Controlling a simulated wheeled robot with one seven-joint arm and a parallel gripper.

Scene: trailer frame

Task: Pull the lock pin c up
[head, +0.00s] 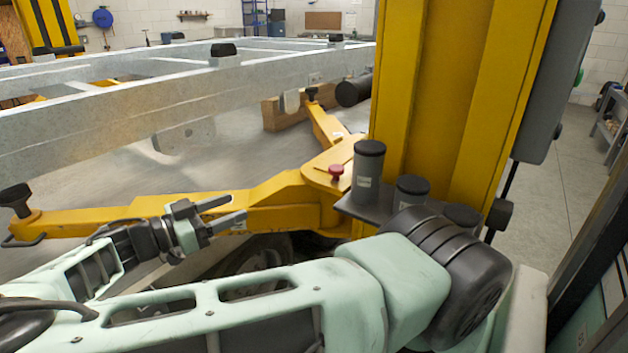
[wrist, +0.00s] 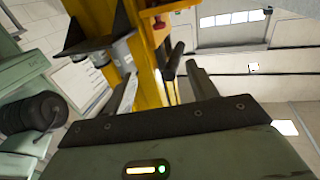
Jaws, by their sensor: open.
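The lock pin (head: 336,172) shows as a red knob on the yellow arm bracket at the foot of the lift post, left of the dark capped cylinders. A small red part near the top of the wrist view (wrist: 158,22) may be the same pin. My gripper (head: 238,208) is open and empty, with its fingers pointing right. It is to the left of the pin in the picture and apart from it. In the wrist view its two fingers (wrist: 160,85) reach up the picture with a wide gap between them.
The yellow lift post (head: 425,100) rises to the right. Dark capped cylinders (head: 368,170) stand on a shelf beside it. Yellow lift arms (head: 150,212) spread along the floor. The grey trailer frame (head: 180,95) spans the upper left. A wooden beam (head: 285,112) lies behind.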

